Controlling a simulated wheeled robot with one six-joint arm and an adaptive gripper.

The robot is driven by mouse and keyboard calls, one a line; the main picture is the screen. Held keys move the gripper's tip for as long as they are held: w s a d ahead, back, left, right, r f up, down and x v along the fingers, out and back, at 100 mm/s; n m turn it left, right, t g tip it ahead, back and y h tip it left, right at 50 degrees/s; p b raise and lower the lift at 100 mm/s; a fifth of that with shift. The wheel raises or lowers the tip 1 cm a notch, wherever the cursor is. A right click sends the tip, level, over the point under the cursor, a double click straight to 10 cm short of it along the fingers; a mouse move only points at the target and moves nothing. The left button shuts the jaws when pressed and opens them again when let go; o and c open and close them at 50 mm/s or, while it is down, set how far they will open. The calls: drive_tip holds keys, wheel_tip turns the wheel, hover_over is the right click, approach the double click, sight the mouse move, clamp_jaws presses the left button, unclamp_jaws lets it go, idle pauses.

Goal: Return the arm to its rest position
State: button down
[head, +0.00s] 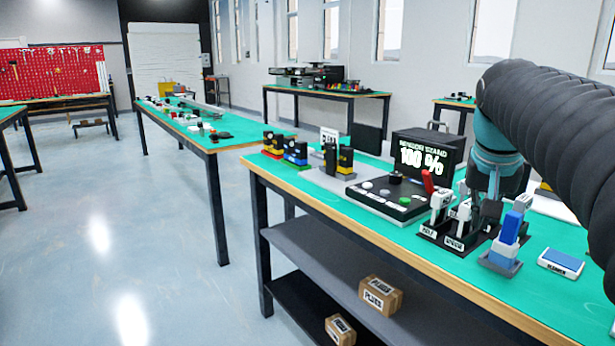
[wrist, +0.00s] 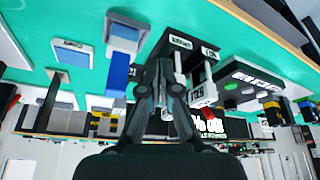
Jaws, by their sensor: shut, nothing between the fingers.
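My arm (head: 560,130) reaches in from the right side of the head view, over the near green-topped bench. My gripper (head: 487,208) points down behind the black holders, its tips partly hidden there. In the wrist view, which is upside down, the gripper (wrist: 161,68) shows with its two dark fingers together at the tips and nothing between them. The black labelled holders (head: 458,240) with white and grey upright parts are close to the fingers. They also show in the wrist view (wrist: 180,43); I cannot tell whether the fingers touch them.
A blue block stand (head: 508,238) and a flat blue-and-white box (head: 561,262) are right of the holders. Cardboard boxes (head: 380,295) lie on the shelf below. Floor at left is clear.

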drive_tip(key=s+a+f+n+y, duration=0.1)
drive_tip(key=s+a+f+n, duration=0.1)
drive_tip(key=s+a+f, duration=0.4)
drive_tip(key=s+a+f+n+t+y, duration=0.1)
drive_tip(key=s+a+f+n, duration=0.2)
drive_tip(key=s+a+f, duration=0.4)
drive_tip(key=s+f, duration=0.4)
drive_tip(key=f, duration=0.2)
drive_tip(key=shift+a+t, duration=0.15)
drive_tip(key=shift+t, duration=0.15)
